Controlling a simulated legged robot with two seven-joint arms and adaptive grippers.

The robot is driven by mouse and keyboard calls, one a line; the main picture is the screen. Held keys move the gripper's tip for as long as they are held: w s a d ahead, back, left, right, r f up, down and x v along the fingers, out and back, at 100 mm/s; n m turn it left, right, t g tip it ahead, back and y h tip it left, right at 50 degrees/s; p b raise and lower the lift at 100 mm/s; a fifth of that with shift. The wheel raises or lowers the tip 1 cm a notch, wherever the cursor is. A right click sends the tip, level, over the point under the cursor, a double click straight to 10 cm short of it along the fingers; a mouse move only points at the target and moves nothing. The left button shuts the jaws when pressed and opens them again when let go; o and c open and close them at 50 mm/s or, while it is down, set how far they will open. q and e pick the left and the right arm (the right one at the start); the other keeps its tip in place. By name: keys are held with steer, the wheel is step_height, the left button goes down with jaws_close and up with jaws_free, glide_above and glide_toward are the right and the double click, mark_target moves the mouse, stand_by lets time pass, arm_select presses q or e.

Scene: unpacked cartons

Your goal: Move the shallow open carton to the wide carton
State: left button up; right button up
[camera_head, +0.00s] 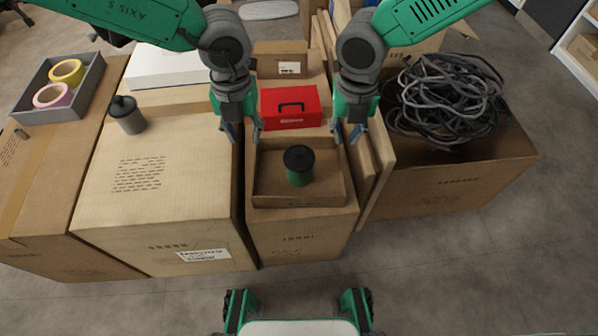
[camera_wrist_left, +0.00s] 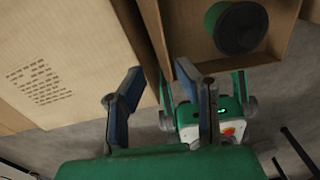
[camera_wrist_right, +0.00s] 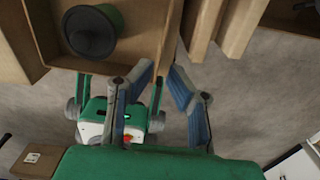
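The shallow open carton (camera_head: 302,200) sits on a taller box in the middle of the head view. A green spool with a black top (camera_head: 298,166) stands inside it. My left gripper (camera_head: 243,132) is open above the carton's left wall, its fingers to either side in the left wrist view (camera_wrist_left: 160,72). My right gripper (camera_head: 347,133) is open at the right wall, fingers to either side in the right wrist view (camera_wrist_right: 160,70). I cannot tell if either touches. A wide carton with printed text (camera_head: 200,190) stands directly left, its front top area bare.
A grey canister (camera_head: 127,115) stands at that wide carton's back left. A red box (camera_head: 290,106) lies behind the shallow carton. Upright boards (camera_head: 382,150) stand close on the right, beside a carton (camera_head: 450,190) bearing coiled black cable (camera_head: 450,100). A grey tray (camera_head: 85,95) holds tape rolls.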

mark_target(254, 165)
arm_select(q)
steer(key=shift+d+r, duration=0.15)
steer(key=shift+d, duration=0.2)
arm_select(e)
steer(key=shift+w+d+r, duration=0.1)
steer(key=shift+d, duration=0.2)
